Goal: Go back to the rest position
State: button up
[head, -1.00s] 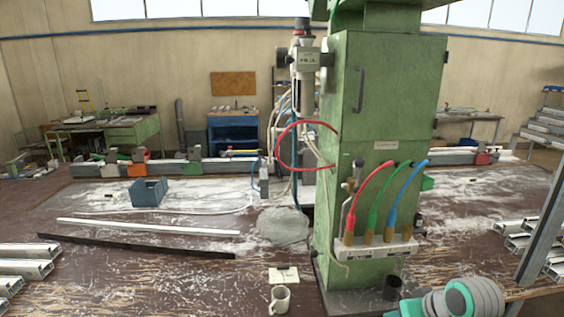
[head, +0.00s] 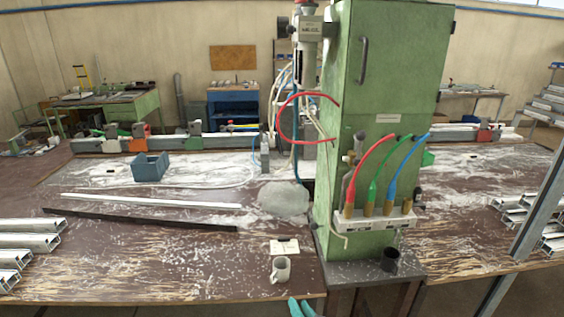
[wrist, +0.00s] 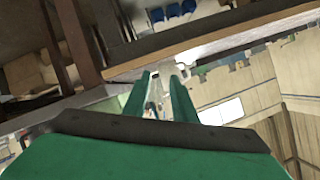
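My gripper (head: 303,308) shows only as teal fingertips at the bottom edge of the head view, in front of the bench's front edge, below the mug. In the wrist view its two green fingers (wrist: 162,78) stand apart with an empty gap between them, so it is open and holds nothing. Behind the fingers the wrist view shows a tilted scene with a bench edge and the room wall. The rest of my arm is out of the head view.
A white mug (head: 281,270) stands near the front edge of the bench (head: 180,275). A green machine column (head: 375,110) with coloured hoses stands right of centre, a dark cup (head: 390,259) at its foot. Aluminium profiles (head: 28,240) lie at left. A blue bin (head: 150,166) sits further back.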

jog(key=s+a+f+m+h, duration=0.1)
jog(key=s+a+f, duration=0.2)
jog(key=s, duration=0.4)
jog(key=s+a+f+m+t+h, duration=0.1)
jog(key=s+a+f+h, duration=0.15)
jog(key=s, duration=0.35)
jog(key=s+a+f+m, duration=0.1)
jog(key=s+a+f, duration=0.1)
jog(key=s+f, duration=0.35)
jog(key=s+d+r+n, duration=0.1)
jog(key=s+r+n, duration=0.2)
jog(key=s, duration=0.9)
jog(key=s+d+r+n+t, duration=0.1)
jog(key=s+r, duration=0.5)
jog(key=s, duration=0.6)
jog(key=shift+s+n, duration=0.2)
jog(key=shift+n, duration=0.7)
jog(key=shift+d, duration=0.1)
